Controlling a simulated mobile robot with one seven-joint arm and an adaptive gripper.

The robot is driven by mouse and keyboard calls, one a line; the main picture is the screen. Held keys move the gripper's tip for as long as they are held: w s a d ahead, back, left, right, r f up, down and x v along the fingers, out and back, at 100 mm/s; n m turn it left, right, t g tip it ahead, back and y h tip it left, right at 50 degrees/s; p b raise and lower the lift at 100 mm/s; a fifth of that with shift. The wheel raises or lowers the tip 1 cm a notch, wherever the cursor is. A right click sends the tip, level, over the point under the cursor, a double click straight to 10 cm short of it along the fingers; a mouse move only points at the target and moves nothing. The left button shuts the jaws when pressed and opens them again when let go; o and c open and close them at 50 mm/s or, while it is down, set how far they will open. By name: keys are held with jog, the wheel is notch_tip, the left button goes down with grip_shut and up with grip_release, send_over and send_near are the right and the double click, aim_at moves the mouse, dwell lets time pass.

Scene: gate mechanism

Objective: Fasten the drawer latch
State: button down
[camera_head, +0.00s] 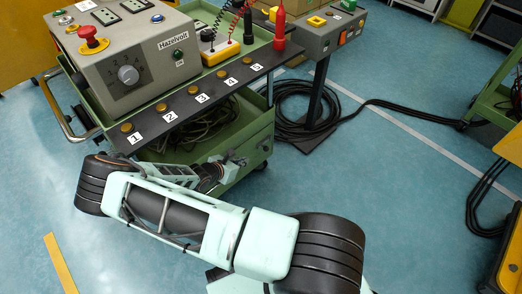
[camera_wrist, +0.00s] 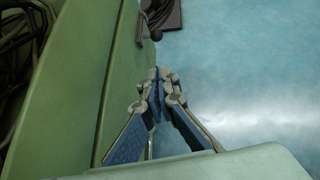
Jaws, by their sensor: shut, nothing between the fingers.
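The green cart's lower drawer or tray (camera_head: 245,145) holds dark cables under the shelf in the head view. A green wall (camera_wrist: 75,85) fills the left of the wrist view and is probably the same part. My gripper (camera_wrist: 157,78) is shut and empty, with its fingertips together close to the right edge of this wall. I cannot tell whether they touch it. In the head view my gripper (camera_head: 224,162) is small, beside the cart's lower front, and partly blocked by my arm.
A grey control box (camera_head: 130,70) and a dark shelf with numbered brass knobs (camera_head: 195,90) sit above the drawer. A black stand base (camera_head: 305,148) and coiled cables (camera_head: 290,110) lie on the floor at right.

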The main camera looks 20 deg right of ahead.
dwell(0.3)
jog(key=b, duration=0.5)
send_near(264, 148)
jog(key=f+x, duration=0.1)
jog(key=x, duration=0.5)
jog(key=shift+s+f, duration=0.15)
jog(key=shift+s, duration=0.15)
jog(key=shift+d, duration=0.1)
